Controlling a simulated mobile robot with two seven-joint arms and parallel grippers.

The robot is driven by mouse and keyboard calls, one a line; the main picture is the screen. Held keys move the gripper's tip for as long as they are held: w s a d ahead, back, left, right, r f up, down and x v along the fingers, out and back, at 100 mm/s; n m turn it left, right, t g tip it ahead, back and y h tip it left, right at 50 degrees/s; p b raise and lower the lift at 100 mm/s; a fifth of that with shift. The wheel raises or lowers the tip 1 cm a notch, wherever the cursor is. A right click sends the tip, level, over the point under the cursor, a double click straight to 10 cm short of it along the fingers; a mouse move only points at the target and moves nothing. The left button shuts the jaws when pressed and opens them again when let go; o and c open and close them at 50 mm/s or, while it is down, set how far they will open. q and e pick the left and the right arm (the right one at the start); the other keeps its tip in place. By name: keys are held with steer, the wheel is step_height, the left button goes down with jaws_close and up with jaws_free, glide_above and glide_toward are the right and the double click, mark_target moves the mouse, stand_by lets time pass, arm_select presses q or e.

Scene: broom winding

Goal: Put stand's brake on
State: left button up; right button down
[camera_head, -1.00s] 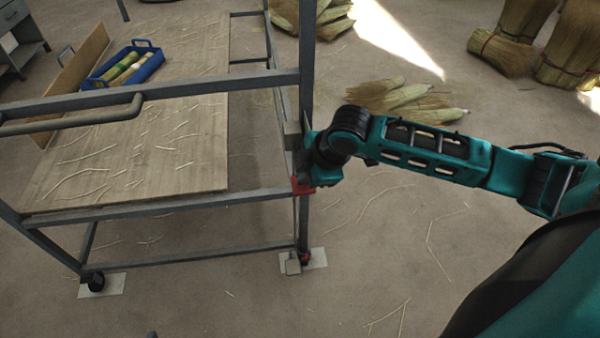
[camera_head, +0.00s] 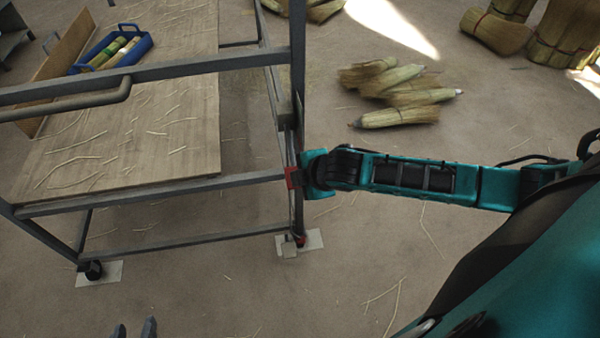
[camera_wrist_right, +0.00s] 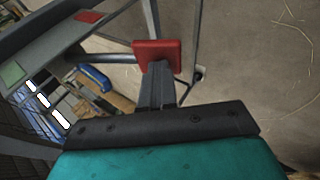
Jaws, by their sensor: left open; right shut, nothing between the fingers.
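The stand is a grey metal frame (camera_head: 150,193) with a wooden board. A red brake handle (camera_head: 291,178) sits at its near right corner post and shows as a red block in the right wrist view (camera_wrist_right: 160,54). My right gripper (camera_head: 303,178) is at this handle. In the wrist view its shut fingers (camera_wrist_right: 157,82) point at the block and seem to touch it, with nothing between them. Below, a caster with a red part (camera_head: 300,240) stands on a pale floor plate. My left gripper (camera_head: 134,329) shows only as two separated dark fingertips at the bottom edge, empty.
A blue tray (camera_head: 128,54) lies on the wooden board (camera_head: 170,125). Straw bundles (camera_head: 400,115) lie on the floor behind my right arm. A green label (camera_wrist_right: 13,73) and a red label (camera_wrist_right: 89,16) mark a rail in the wrist view. The front floor is mostly clear.

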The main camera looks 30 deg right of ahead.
steer(key=shift+s+f, duration=0.1)
steer(key=shift+f, duration=0.2)
steer(key=shift+r, duration=0.1)
steer(key=p+v, duration=0.2)
steer(key=v, duration=1.1)
steer(key=shift+r, duration=0.1)
steer(key=a+f+m+t+y, duration=0.2)
steer(key=a+f+m+y, duration=0.1)
steer(key=a+f+m, duration=0.4)
steer(key=shift+s+a+f+m+t+h, duration=0.15)
steer(key=shift+s+f+m+h, duration=0.2)
steer(key=shift+s+f+m, duration=0.5)
steer(key=shift+s+a+f+m+t+h, duration=0.1)
steer(key=shift+s+f+m+t+h, duration=0.2)
steer(key=shift+s+m, duration=0.6)
steer(key=shift+s+f+m+t+h, duration=0.1)
steer(key=shift+s+f+m+h, duration=0.45)
steer(key=shift+m, duration=0.7)
steer(key=shift+w+f, duration=0.1)
